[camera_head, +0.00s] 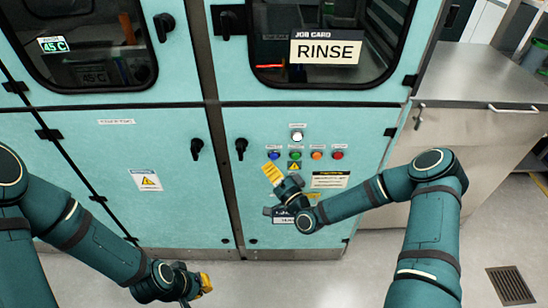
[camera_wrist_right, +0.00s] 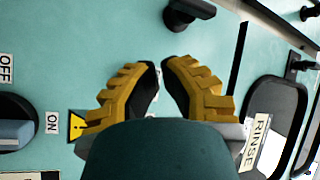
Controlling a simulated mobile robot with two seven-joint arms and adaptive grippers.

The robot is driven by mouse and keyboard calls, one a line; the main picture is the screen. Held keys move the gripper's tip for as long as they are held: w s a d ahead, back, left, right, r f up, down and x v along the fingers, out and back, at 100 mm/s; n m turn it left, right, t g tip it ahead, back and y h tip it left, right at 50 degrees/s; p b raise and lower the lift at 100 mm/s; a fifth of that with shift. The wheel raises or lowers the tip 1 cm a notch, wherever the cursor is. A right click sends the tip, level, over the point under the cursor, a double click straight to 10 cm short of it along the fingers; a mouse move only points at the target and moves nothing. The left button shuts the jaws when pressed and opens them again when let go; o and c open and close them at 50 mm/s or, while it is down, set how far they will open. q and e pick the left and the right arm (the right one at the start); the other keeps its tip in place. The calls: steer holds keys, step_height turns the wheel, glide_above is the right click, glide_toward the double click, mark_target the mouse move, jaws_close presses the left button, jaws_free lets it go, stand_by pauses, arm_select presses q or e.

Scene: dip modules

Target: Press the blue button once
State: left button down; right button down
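The blue button (camera_head: 274,155) is at the left end of a row of small round buttons on the teal cabinet door. It is not clearly visible in the right wrist view, where my gripper covers that part of the panel. My right gripper (camera_head: 271,173) is just below the blue button in the head view, its yellow fingers pointing up at the panel. In the right wrist view its fingertips (camera_wrist_right: 161,66) are almost together with nothing held. Contact with the button cannot be made out. My left gripper (camera_head: 205,283) hangs low over the floor, far from the panel.
Green (camera_head: 295,155), orange (camera_head: 316,155) and red (camera_head: 337,155) buttons stand to the right of the blue one. A white button (camera_head: 297,136) sits above. A black door handle (camera_head: 240,148) is close on the left. A metal counter (camera_head: 470,75) stands at right.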

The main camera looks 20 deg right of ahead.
steer(key=shift+s+a, duration=0.2)
steer(key=shift+s, duration=0.55)
steer(key=shift+s+a, duration=0.2)
steer(key=shift+s, duration=0.5)
steer(key=s+a+f+n+g, duration=0.5)
steer(key=s+a+f+g, duration=0.2)
steer(key=a+f+g, duration=0.15)
steer(key=s+d+f+n+g+h, duration=0.1)
steer(key=s+d+f+g+h, duration=0.2)
steer(key=s+g, duration=0.6)
steer(key=s, duration=0.6)
steer(key=shift+s+f+n, duration=0.2)
steer(key=shift+s+n, duration=0.05)
steer(key=shift+n, duration=0.05)
